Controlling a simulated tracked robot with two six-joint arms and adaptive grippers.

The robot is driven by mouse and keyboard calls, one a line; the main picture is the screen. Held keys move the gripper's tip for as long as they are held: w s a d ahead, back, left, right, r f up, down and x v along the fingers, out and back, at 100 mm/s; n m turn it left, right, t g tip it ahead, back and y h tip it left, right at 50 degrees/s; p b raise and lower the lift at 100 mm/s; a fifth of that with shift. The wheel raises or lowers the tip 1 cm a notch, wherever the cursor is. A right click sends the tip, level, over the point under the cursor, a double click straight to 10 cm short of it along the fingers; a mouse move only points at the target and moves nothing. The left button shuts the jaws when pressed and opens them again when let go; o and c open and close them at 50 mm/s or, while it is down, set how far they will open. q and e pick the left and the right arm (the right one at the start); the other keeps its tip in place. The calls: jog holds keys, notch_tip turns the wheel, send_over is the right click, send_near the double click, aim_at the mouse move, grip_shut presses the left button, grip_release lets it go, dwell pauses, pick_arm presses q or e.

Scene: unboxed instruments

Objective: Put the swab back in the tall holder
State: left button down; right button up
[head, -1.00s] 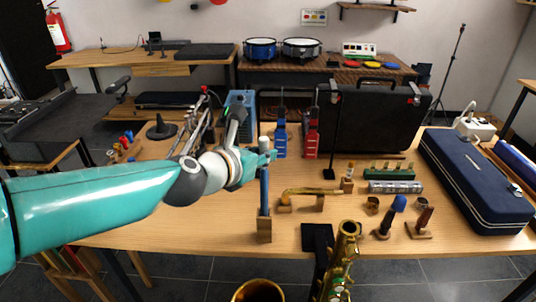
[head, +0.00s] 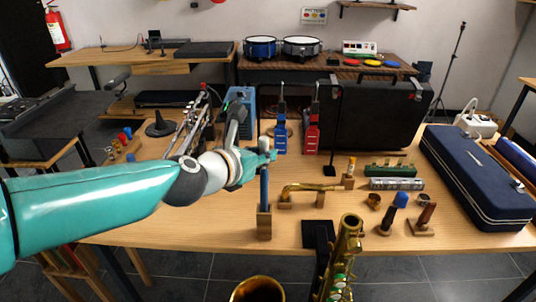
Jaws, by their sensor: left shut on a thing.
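The swab (head: 264,187) is a slim blue, upright rod near the front middle of the table. The tall holder (head: 264,226) is a wooden block directly below it. The swab's lower end meets the top of the holder, and I cannot tell how deep it sits. My left gripper (head: 267,157) reaches in from the left and is shut on the swab's upper part, hiding some of it. My right gripper is not in view.
A brass neck piece (head: 312,188) on wooden supports stands just right of the holder. A gold saxophone (head: 346,240) rises in front of the table. A dark blue case (head: 475,178) lies at the right. Bare tabletop (head: 180,222) is left of the holder.

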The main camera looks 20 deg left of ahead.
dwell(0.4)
pick_arm(q)
jog(key=c, duration=1)
grip_release()
jog(key=shift+s, duration=0.1)
